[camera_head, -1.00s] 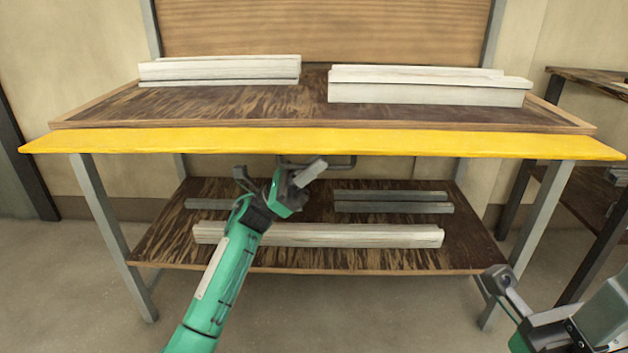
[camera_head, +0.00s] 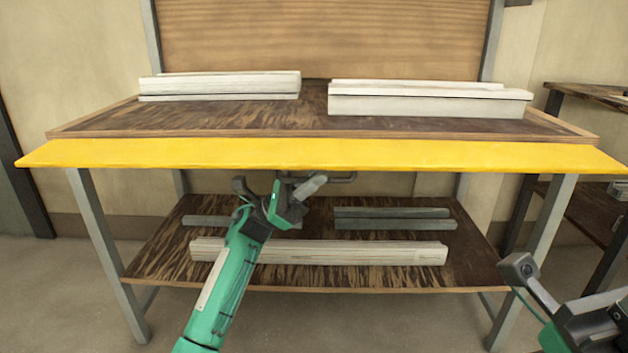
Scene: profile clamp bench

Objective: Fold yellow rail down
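The yellow rail (camera_head: 320,155) runs along the whole front edge of the bench top, as a long flat strip, and looks raised rather than hanging. A dark bar handle (camera_head: 340,180) shows just below its middle. My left gripper (camera_head: 312,184) is in front of the left part of this handle, just under the rail. Its fingers overlap the handle in the picture, and I cannot tell whether they touch it or are shut on it. My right gripper (camera_head: 515,268) is at the lower right, well away from the rail, and its fingers do not show clearly.
Two pale profiles, left (camera_head: 220,85) and right (camera_head: 430,98), lie on the bench top (camera_head: 240,115). A long pale profile (camera_head: 350,252) and grey profiles (camera_head: 392,218) lie on the lower shelf (camera_head: 155,260). Another table (camera_head: 590,98) stands at the right.

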